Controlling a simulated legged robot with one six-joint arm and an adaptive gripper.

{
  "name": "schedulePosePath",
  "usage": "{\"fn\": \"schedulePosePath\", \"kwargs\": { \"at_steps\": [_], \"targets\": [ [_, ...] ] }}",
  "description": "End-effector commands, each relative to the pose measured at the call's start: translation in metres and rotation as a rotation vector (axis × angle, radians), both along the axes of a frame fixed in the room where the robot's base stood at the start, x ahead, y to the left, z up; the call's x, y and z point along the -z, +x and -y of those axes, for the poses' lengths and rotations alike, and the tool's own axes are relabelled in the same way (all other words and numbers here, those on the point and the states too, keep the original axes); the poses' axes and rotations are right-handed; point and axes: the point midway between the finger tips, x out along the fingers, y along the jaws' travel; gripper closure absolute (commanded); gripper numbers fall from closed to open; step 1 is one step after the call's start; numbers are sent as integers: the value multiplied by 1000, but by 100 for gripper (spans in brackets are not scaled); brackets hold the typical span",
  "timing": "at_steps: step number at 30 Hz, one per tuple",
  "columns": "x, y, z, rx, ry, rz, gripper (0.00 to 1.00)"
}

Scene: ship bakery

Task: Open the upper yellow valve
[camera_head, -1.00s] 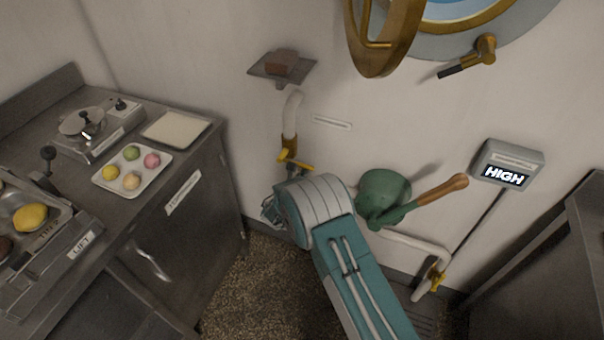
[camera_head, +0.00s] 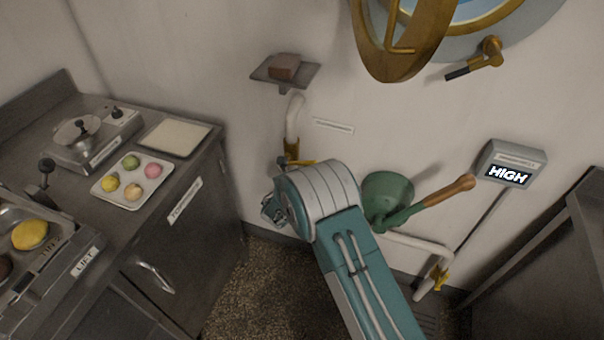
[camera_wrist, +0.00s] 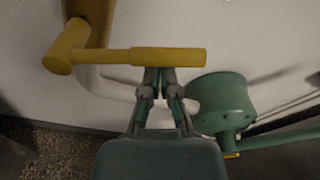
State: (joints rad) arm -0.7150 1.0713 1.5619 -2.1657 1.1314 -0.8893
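The upper yellow valve (camera_head: 292,160) is on a white pipe on the back wall, below the small shelf, partly hidden by my arm. In the wrist view its yellow handle (camera_wrist: 155,57) lies crosswise just beyond my fingertips. My gripper (camera_wrist: 160,74) has its fingertips close together with a narrow gap, at the handle's lower edge. The bar is not seen between the fingers, and I cannot tell whether they touch it. In the head view my gripper (camera_head: 272,208) is mostly hidden behind my arm. A second yellow valve (camera_head: 441,279) is lower right on the pipe.
A green vessel (camera_head: 388,193) with a wooden handle (camera_head: 450,189) is right of my arm. A grey display (camera_head: 509,166) reads HIGH. A brass porthole frame (camera_head: 402,50) stands open above. A counter (camera_head: 60,108) with a tray of coloured balls (camera_head: 107,196) is left.

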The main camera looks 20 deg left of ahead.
Motion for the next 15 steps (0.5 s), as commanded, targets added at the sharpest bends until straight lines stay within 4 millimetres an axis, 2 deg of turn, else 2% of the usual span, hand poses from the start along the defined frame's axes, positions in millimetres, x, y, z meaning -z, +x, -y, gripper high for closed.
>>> {"fn": "schedulePosePath", "kwargs": {
  "at_steps": [5, 15],
  "targets": [
    [-17, 1, -3, 0, -161, -10, 100],
    [-39, 2, -24, 0, -488, -35, 100]
  ]
}}
